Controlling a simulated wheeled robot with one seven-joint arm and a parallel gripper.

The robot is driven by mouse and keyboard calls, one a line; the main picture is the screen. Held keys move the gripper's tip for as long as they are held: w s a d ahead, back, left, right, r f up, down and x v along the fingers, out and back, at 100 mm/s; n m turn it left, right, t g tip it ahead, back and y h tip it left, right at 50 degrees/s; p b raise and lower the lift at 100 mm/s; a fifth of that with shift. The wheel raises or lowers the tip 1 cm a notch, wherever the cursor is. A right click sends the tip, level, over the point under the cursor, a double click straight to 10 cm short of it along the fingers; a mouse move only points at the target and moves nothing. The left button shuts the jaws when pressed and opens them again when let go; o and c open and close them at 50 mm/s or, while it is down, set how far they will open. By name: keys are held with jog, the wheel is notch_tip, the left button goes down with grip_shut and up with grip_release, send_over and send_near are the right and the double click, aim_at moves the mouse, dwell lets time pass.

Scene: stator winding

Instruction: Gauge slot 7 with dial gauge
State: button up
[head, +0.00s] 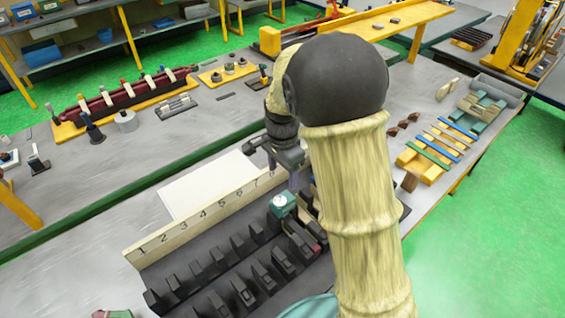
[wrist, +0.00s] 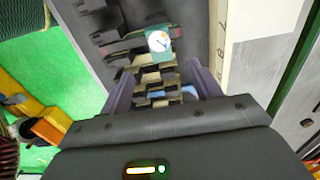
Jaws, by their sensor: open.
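The dial gauge (head: 281,202), a small teal block with a white round dial, stands on the dark slotted stator near the 7 end of the numbered strip (head: 190,217). It also shows in the wrist view (wrist: 158,43), close to the numbers 7 and 8; I cannot tell exactly which slot it is in. My gripper (head: 285,175) is just above and beside the gauge. In the wrist view its two fingers (wrist: 162,85) are spread apart with nothing clasped, and the gauge shows beyond them. My arm hides the strip past 7 and part of the stator in the head view.
The stator (head: 215,265) has rows of dark raised blocks. A white sheet (head: 210,185) lies behind the strip. Coloured bars and yellow blocks (head: 430,160) lie on the table at right. A back bench carries a dark red rack (head: 125,95) and small parts.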

notch_tip(320, 180, up, 4)
jog(key=shift+f, duration=0.1)
dwell(1.5)
jog(key=s+d+f+n+t, duration=0.1)
jog(key=s+d+n, duration=0.4)
jog(key=s, duration=0.2)
jog(key=s+d+f+n+t, duration=0.1)
jog(key=s+d+n, duration=0.4)
jog(key=s, duration=0.3)
jog(key=shift+s+f+n+t, duration=0.15)
jog(key=shift+f+n+t, duration=0.2)
jog(key=shift+n, duration=0.25)
jog(key=shift+d, duration=0.1)
